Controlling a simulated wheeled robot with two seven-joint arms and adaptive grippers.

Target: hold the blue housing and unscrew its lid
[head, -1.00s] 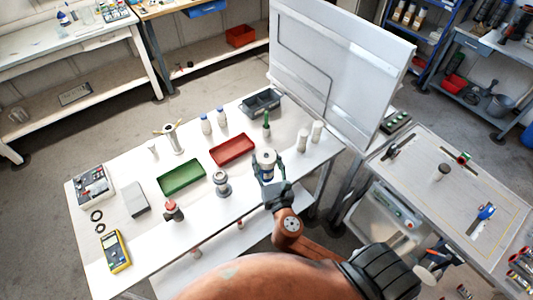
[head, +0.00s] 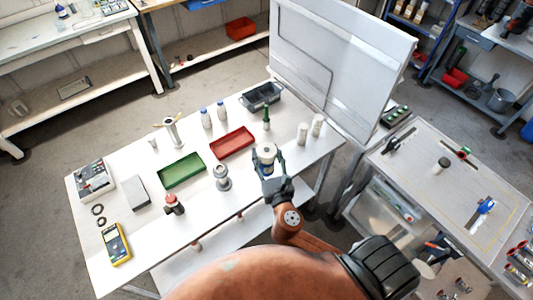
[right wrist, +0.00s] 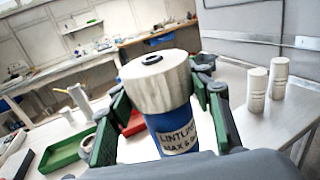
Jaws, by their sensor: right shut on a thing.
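The blue housing (right wrist: 173,128) stands upright with a label on its side. Its pale grey round lid (right wrist: 158,86) sits on top; the lid also shows in the head view (head: 265,152). My right gripper (head: 267,166) reaches in from the front of the white table, with one finger on each side of the housing. In the right wrist view its green-padded fingers (right wrist: 160,112) flank the housing just below the lid, and it is shut on the housing. My left gripper is in neither view.
A red tray (head: 231,142) and a green tray (head: 181,170) lie to the left. A metal fitting (head: 222,178) stands just left of the housing. A green bottle (head: 266,119) and two white cylinders (head: 302,133) stand behind it. A large white panel (head: 340,65) rises behind the table.

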